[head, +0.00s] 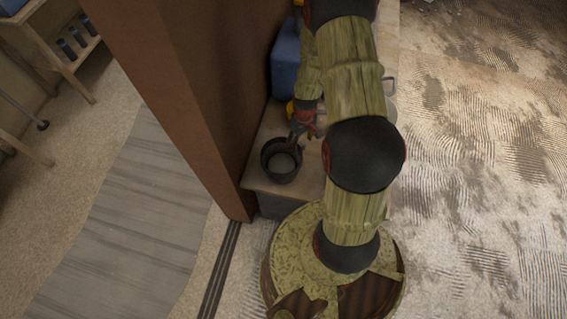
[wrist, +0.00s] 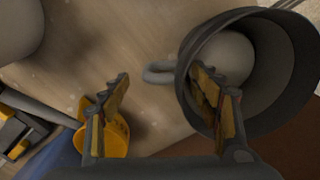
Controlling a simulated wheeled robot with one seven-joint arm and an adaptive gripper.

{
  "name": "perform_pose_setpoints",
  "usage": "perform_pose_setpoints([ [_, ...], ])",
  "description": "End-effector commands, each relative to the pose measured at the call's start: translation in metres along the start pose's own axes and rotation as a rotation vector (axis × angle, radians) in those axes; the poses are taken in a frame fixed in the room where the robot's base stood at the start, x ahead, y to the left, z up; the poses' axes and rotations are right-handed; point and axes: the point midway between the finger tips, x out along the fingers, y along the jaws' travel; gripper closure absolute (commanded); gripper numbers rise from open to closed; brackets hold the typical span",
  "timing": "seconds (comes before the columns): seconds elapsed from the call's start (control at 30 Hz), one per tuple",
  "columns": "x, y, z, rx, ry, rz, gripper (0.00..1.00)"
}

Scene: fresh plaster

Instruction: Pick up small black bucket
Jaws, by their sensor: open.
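The small black bucket (head: 282,177) stands upright near the front end of a pale wooden surface (head: 258,184). In the wrist view, the bucket (wrist: 279,108) fills the upper right, with a paler grey round area inside and a grey loop at its left side. My gripper (head: 296,136) is at the bucket's far right edge. In the wrist view my gripper (wrist: 161,78) is open, with nothing held between its fingers. The right finger overlaps the bucket's near left rim and opening; the left finger is outside it. Whether either finger touches the bucket is unclear.
A brown wall or panel (head: 190,95) rises close to the bucket's left. A blue container (head: 285,62) stands behind. An orange-yellow object (wrist: 113,140) lies behind my left finger in the wrist view. A pale round object (wrist: 15,28) is at the upper left there.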

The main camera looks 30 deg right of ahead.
Motion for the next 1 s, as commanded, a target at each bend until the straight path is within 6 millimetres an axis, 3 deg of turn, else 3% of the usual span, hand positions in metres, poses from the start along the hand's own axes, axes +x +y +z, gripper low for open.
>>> perform_pose_setpoints([
  [0.07, 0.0083, -0.0001, -0.0002, 0.0, 0.0, 0.0, 0.37],
  [0.3, 0.008, 0.0002, -0.0008, -0.001, 0.001, 0.001, 0.38],
  [1.0, 0.0082, 0.0002, -0.0007, 0.0, 0.001, 0.001, 0.78],
])
